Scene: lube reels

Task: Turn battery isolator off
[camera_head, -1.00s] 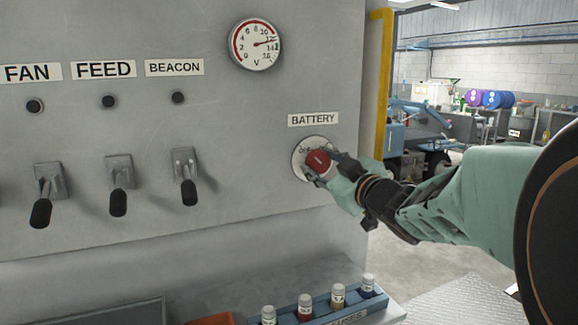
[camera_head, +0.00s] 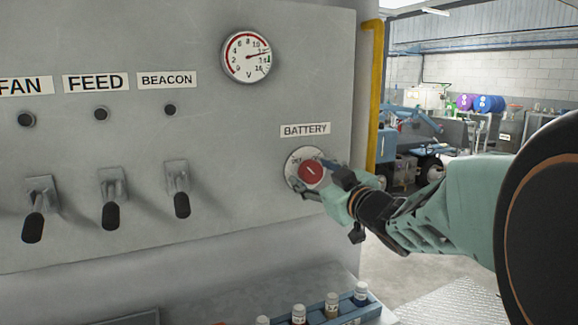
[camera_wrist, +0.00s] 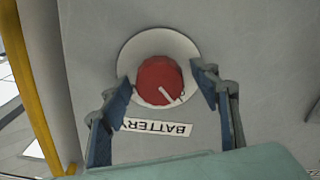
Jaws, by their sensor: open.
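The battery isolator is a red round knob (camera_head: 312,172) on a white disc (camera_head: 293,182), under the BATTERY label (camera_head: 305,130) on the grey panel. Small lettering on the disc's upper left seems to read OFF. My gripper (camera_head: 325,178) is open at the knob. In the wrist view, its blue-padded fingers (camera_wrist: 163,84) stand on either side of the red knob (camera_wrist: 152,75), with visible space at the left finger; contact at the right finger is unclear. The knob's white pointer line (camera_wrist: 167,96) slants towards the lower right in the wrist view.
Three black toggle levers (camera_head: 111,215) are left of the isolator, under the FAN, FEED and BEACON labels. A round voltmeter (camera_head: 246,57) is above, its needle near 12. A yellow pipe (camera_head: 373,95) runs along the panel's right edge. Capped bottles (camera_head: 332,306) stand in a blue rack below.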

